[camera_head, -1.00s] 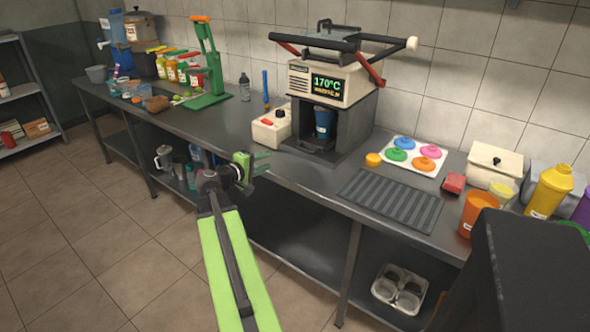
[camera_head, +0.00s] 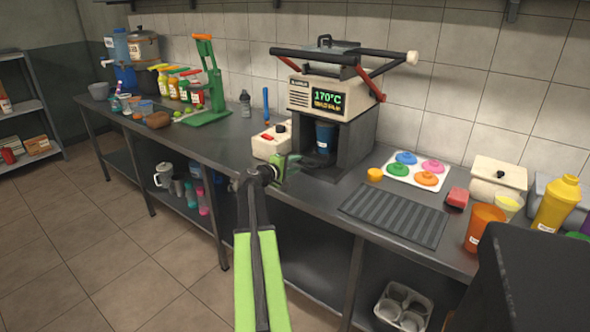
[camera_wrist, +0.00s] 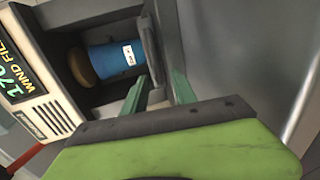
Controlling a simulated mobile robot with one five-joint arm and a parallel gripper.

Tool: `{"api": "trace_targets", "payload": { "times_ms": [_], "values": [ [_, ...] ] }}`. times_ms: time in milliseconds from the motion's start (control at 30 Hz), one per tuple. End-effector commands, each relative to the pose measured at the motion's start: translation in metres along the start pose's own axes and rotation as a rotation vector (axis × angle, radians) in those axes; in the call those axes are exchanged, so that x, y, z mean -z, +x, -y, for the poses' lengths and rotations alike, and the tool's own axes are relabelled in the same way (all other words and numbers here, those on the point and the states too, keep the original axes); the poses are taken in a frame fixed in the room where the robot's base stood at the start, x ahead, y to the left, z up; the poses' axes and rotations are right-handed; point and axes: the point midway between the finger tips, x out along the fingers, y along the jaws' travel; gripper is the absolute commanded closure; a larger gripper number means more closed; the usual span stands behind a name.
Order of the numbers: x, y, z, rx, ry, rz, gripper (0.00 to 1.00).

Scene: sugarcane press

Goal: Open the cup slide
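The press (camera_head: 340,95) is a cream and dark grey machine with a lit 170°C display. A blue cup (camera_head: 325,136) with a white label stands in its lower bay. The cup slide is the dark plate at the bay's foot (camera_wrist: 151,45); in the head view my gripper partly hides it. My gripper (camera_head: 293,161) is in front of the bay's lower left. In the wrist view its two green fingers (camera_wrist: 160,78) are apart, pointing at the slide's front edge. I see nothing held, and cannot tell whether a finger touches the slide.
A cream box with a red switch (camera_head: 271,142) stands close left of the press. Right of it are a ribbed dark mat (camera_head: 395,215), a tray of coloured lids (camera_head: 417,170), an orange cup (camera_head: 484,226) and a yellow bottle (camera_head: 556,203). The floor before the counter is clear.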

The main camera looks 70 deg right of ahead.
Motion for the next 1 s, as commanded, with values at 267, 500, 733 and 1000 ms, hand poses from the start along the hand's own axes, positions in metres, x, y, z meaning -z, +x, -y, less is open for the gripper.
{"api": "trace_targets", "payload": {
  "times_ms": [267,500,733,1000],
  "values": [
    [-0.0004,0.0085,-0.0002,0.000,0.000,0.000,0.67],
    [-0.0008,0.0085,-0.0003,0.000,0.000,0.001,0.85],
    [-0.0012,0.0086,-0.0001,0.001,0.001,0.002,1.00],
    [-0.0016,0.0089,0.0001,0.001,0.001,0.003,1.00]
  ]
}}
